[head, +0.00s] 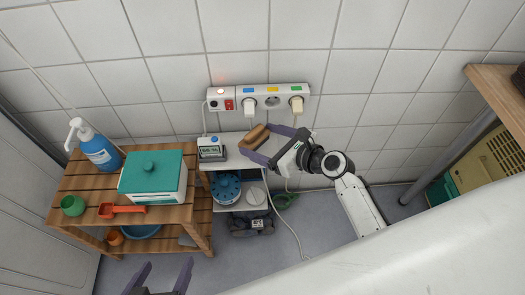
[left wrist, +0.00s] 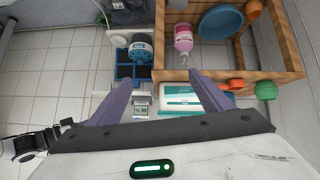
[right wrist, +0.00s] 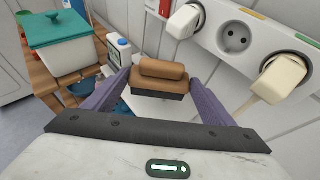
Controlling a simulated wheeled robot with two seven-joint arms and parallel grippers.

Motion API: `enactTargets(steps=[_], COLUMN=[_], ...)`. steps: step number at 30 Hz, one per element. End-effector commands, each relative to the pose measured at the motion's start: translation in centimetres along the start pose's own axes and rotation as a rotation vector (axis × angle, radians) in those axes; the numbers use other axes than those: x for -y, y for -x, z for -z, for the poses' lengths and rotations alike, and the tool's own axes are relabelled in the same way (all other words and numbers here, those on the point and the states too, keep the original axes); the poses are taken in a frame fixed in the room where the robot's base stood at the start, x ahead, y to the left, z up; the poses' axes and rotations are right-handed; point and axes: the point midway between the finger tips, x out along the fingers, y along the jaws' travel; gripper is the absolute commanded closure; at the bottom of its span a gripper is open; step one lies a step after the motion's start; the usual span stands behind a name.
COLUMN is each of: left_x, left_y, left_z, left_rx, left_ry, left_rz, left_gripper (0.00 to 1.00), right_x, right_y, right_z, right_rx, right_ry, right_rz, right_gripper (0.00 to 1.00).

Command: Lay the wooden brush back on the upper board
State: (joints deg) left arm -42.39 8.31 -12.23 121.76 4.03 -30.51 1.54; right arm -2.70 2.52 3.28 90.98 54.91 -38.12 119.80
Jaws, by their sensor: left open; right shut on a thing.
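The wooden brush (head: 255,136) has a brown back and dark bristles. My right gripper (right wrist: 158,85) is shut on it, with one purple finger at each side in the right wrist view. In the head view this gripper (head: 265,146) comes in from the right, over the white upper board (head: 233,160) of the small shelf by the wall. I cannot tell whether the brush touches the board. My left gripper (head: 163,273) is open and empty at the bottom of the head view; its spread fingers (left wrist: 155,80) also show in the left wrist view.
A small display device (head: 211,151) stands at the left of the white board. A power strip (head: 258,101) with plugs is on the wall behind. A wooden bench (head: 85,186) at left holds a green-lidded box (head: 152,178), a blue bottle (head: 98,150) and a red scoop (head: 121,210).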

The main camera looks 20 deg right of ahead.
Motion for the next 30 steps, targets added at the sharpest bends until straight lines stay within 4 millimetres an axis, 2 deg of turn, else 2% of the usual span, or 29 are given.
enactTargets(steps=[7,19,20,23,30], left_x=[0.0,-0.4,-0.4,-0.4,-0.4], left_y=[-1.4,-0.8,-0.8,-0.8,-1.0], left_z=[-0.8,-0.5,-0.5,-0.6,-0.6], left_rx=[-0.031,-0.040,-0.039,-0.037,-0.036], left_ry=[0.025,0.043,0.043,0.042,0.040], left_rz=[-0.008,-0.015,-0.015,-0.015,-0.014], left_gripper=[0.27,0.27,0.27,0.27,0.27], right_x=[0.0,0.2,0.2,0.2,0.2], right_y=[-1.8,-2.1,-2.1,-2.1,-2.1], right_z=[4.2,4.2,4.3,4.3,4.2], right_rx=[-0.002,-0.001,-0.002,-0.002,-0.001], right_ry=[0.001,0.000,0.000,0.000,0.000], right_rz=[0.000,0.001,0.001,0.001,0.001], right_gripper=[0.40,0.40,0.19,0.04,0.04])
